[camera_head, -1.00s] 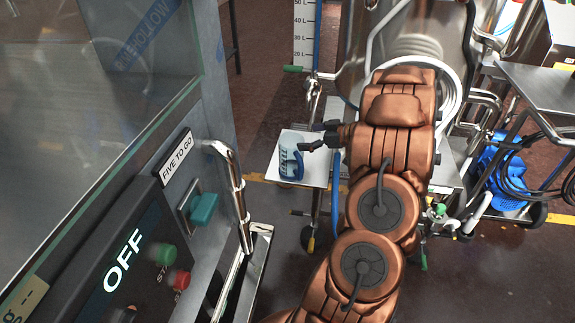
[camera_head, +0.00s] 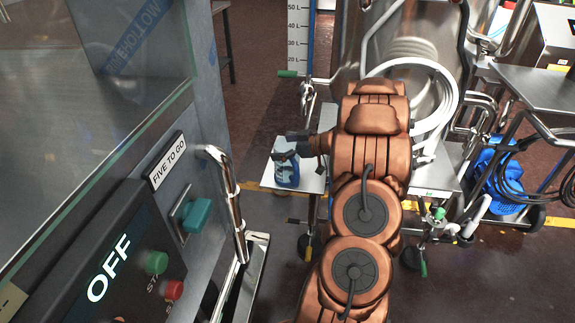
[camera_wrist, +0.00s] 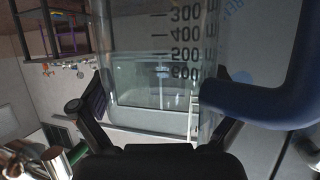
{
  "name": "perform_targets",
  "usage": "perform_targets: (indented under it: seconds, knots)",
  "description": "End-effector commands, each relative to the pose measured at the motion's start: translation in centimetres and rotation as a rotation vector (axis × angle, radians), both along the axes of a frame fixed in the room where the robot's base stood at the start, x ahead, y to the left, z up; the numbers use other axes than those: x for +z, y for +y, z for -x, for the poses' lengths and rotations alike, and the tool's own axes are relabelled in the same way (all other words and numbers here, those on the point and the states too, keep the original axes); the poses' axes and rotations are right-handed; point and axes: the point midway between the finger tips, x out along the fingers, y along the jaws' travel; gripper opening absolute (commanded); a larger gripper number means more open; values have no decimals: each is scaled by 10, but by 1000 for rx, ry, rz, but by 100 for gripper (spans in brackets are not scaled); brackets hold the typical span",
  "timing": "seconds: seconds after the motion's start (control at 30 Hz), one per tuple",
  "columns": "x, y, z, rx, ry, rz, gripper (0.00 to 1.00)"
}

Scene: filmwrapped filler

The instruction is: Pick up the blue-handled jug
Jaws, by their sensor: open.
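The blue-handled jug (camera_head: 287,170) stands on a small white shelf (camera_head: 312,180) left of my arm in the head view. In the wrist view the clear jug (camera_wrist: 165,70), with dark volume marks, fills the middle, and its blue handle (camera_wrist: 270,105) is at the right. My gripper (camera_head: 284,147) is at the jug's upper part in the head view. In the wrist view my gripper (camera_wrist: 150,112) has its fingers spread, one on each side of the jug. I cannot tell whether either finger touches it. The gripper hides part of the jug's top in the head view.
A machine with an OFF display (camera_head: 108,268) and a chrome rail (camera_head: 228,190) stands at the left. A steel vessel with a white hose (camera_head: 440,90) is behind my arm. A blue basket (camera_head: 500,175) and a metal table (camera_head: 540,85) are at the right.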

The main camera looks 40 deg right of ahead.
Motion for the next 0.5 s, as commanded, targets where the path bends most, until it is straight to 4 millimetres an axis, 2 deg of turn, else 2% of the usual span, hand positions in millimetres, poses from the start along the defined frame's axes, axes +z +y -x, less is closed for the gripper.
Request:
perform_targets:
  seconds: [0.27,0.5]
  knots:
    - [0,1,-2,0,0,0,99]
    - [-1,1,-2,0,0,0,74]
